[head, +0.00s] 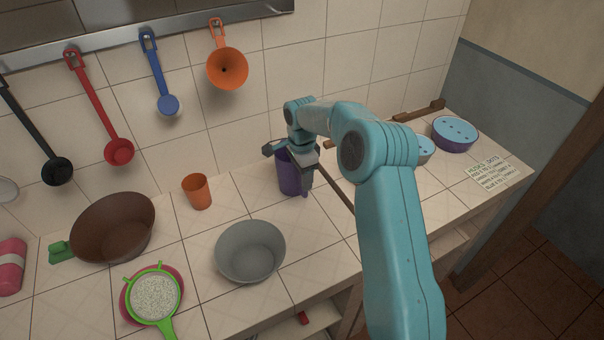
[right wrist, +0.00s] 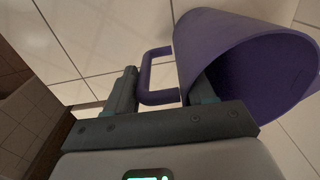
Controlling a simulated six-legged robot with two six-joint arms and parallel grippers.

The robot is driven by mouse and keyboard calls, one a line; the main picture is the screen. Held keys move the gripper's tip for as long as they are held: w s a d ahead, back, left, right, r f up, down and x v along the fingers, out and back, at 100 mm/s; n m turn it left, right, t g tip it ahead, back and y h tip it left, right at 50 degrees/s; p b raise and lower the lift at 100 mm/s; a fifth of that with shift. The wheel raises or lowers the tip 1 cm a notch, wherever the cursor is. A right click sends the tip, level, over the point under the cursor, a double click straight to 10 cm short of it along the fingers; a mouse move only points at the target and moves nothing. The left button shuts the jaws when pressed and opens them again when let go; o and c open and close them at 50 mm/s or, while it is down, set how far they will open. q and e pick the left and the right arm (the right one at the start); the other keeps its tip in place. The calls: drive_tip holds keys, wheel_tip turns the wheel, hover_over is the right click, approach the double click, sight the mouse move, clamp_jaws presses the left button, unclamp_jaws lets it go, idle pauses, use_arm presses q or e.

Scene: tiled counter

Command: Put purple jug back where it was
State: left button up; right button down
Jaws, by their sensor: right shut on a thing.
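The purple jug (head: 289,178) stands upright on the tiled counter near the wall, right of the orange cup. My right gripper (head: 292,160) is at its rim, shut on it. In the right wrist view the jug (right wrist: 245,60) shows its open mouth and its handle (right wrist: 156,85). One finger of the right gripper (right wrist: 165,90) reaches inside the jug and the other is beyond the handle, with handle and wall between. Whether the jug's base touches the counter is hard to tell. My left gripper is not in view.
An orange cup (head: 197,191), a grey bowl (head: 250,252), a brown bowl (head: 113,228) and a green strainer (head: 155,297) stand to the left. Several ladles and an orange funnel (head: 227,69) hang above.

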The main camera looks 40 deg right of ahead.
drive_tip(key=shift+r, duration=0.1)
drive_tip(key=shift+c, duration=1.9)
unclamp_jaws()
drive_tip(key=shift+w+f, duration=0.1)
drive_tip(key=shift+f, duration=0.15)
drive_tip(key=shift+r, duration=0.25)
wheel_tip(320, 180, up, 12)
drive_tip(key=shift+f+b, duration=0.15)
drive_tip(key=shift+b, duration=0.4)
drive_tip(key=shift+a, duration=0.15)
drive_tip(key=shift+s, duration=0.2)
drive_tip(key=shift+w, duration=0.1)
